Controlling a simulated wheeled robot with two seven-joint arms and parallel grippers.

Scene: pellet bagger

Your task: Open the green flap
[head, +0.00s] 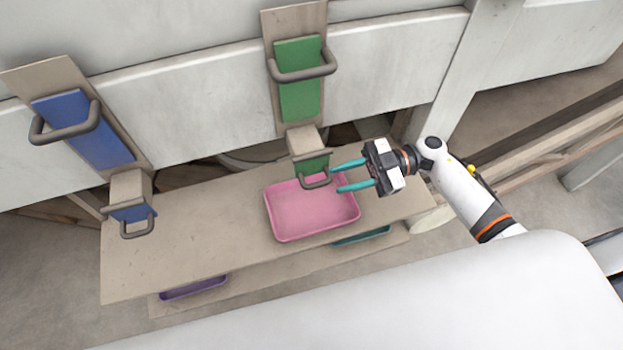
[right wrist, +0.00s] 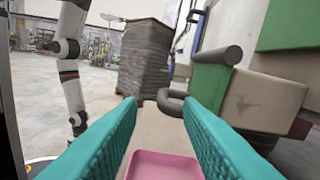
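The green flap (head: 314,164) hangs at the front of a small wooden spout, with a dark grey loop handle (head: 317,181) at its lower edge. My right gripper (head: 337,178) is open and empty, its teal fingers pointing left toward the handle, close to its right side. In the right wrist view, the handle (right wrist: 170,101) shows ahead between the open fingers, and the flap (right wrist: 207,84) is partly covered by the right-hand finger. I cannot tell whether a finger touches the handle. The flap appears hanging down, closed. My left gripper is not in view.
A pink tray (head: 310,212) sits on the shelf (head: 180,255) below the spout. A taller green panel (head: 300,92) with its own handle is above. A blue panel (head: 100,140) and blue flap (head: 132,213) are at left. A teal tray (head: 361,237) and purple tray (head: 193,288) lie lower.

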